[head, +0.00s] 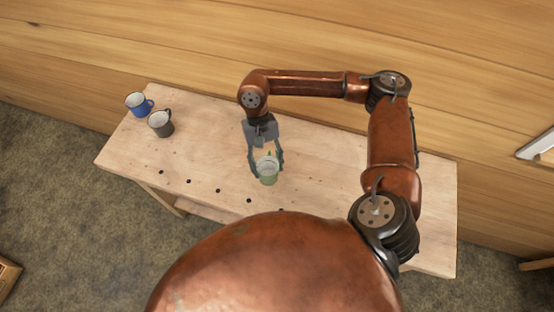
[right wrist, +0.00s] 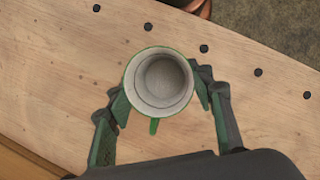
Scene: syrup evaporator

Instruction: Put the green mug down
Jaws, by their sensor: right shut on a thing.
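The green mug (head: 268,174) is over the middle of the wooden table (head: 320,190), near its front edge. My right gripper (head: 266,165) is shut on it, with one finger on each side. In the right wrist view the mug (right wrist: 158,85) is seen from above, its pale inside empty, between the fingers of my right gripper (right wrist: 162,100). A short green part, probably the handle, points back toward the palm. I cannot tell whether the mug's base touches the tabletop. My left gripper is in neither view.
A blue mug (head: 138,104) and a dark grey mug (head: 160,124) stand at the table's left end. Several dark holes run along the front edge. The tabletop between the grey mug and my gripper is clear. A wooden wall (head: 220,50) stands behind.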

